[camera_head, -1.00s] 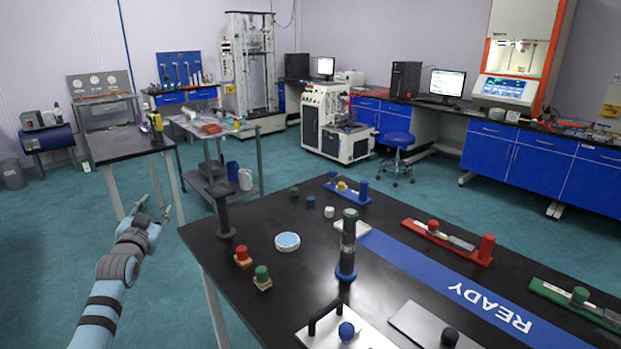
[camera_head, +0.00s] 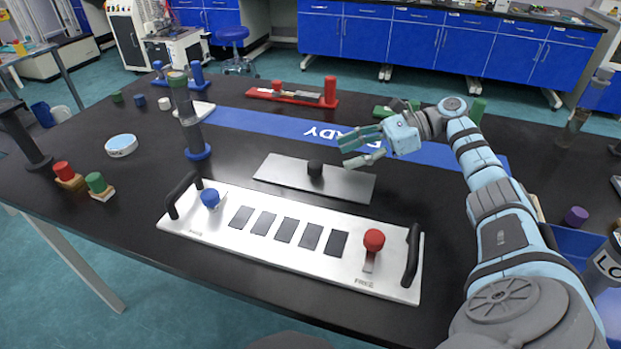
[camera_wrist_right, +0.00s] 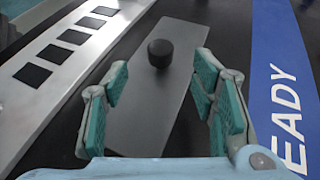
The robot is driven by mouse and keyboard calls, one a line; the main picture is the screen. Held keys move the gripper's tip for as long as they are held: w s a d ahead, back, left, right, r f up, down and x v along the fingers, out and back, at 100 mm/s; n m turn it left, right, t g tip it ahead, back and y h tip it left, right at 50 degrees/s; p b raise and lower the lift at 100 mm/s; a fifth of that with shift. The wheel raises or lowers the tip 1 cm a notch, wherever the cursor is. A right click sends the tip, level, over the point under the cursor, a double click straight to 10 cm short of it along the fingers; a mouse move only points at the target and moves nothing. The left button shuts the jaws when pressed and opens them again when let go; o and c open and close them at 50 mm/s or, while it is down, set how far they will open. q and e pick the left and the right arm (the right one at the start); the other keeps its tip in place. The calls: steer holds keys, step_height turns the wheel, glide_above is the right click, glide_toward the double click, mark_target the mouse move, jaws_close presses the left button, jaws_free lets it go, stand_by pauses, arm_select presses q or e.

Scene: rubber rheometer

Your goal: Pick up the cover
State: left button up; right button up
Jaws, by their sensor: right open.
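The cover is a flat grey metal plate (camera_head: 345,183) with a black round knob (camera_head: 315,168) on top. It lies on the black table behind the white tray. In the right wrist view the cover (camera_wrist_right: 145,115) lies below my gripper, with its knob (camera_wrist_right: 160,54) ahead between the fingers. My right gripper (camera_head: 347,152) is open and empty, above the table at the cover's right back side. It also shows in the right wrist view (camera_wrist_right: 161,78), fingers spread on both sides of the knob, apart from it. My left gripper is not in view.
A white tray (camera_head: 200,232) with dark squares, two black handles, a blue knob (camera_head: 210,198) and a red knob (camera_head: 374,240) lies in front of the cover. A black and green cylinder stand (camera_head: 192,125) rises to the left. The blue READY strip (camera_head: 260,122) runs behind.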

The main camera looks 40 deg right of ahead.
mark_target(320, 163)
steer(key=x, duration=0.9)
steer(key=shift+w+a+r, duration=0.1)
jaws_close()
